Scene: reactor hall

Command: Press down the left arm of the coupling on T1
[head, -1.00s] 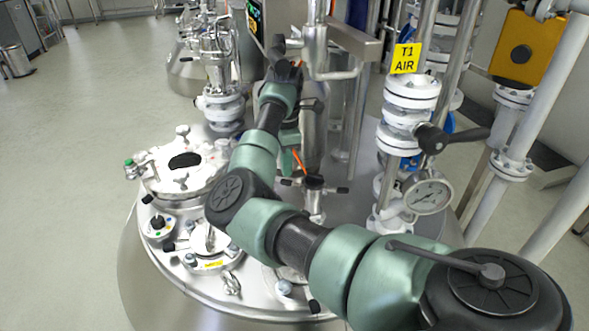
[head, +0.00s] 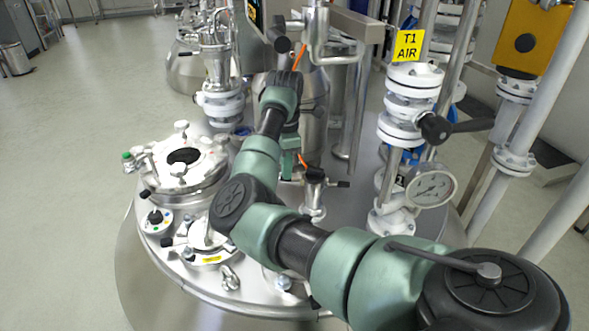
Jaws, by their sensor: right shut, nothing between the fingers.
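The coupling (head: 314,199) is a small upright metal fitting on top of the steel vessel T1 (head: 255,290). Its black right arm (head: 342,184) sticks out sideways. Its left arm does not show clearly; I cannot tell whether it is hidden or lowered. My right gripper (head: 289,172) is shut and empty, pointing down just left of the coupling's top. I cannot tell whether it touches the coupling. My left gripper is not in view.
A round hatch (head: 184,157) and a smaller port (head: 208,243) lie to the left on the lid. A valve stack with a yellow T1 AIR label (head: 408,46) and a gauge (head: 431,186) stands to the right. Pipes rise behind the coupling.

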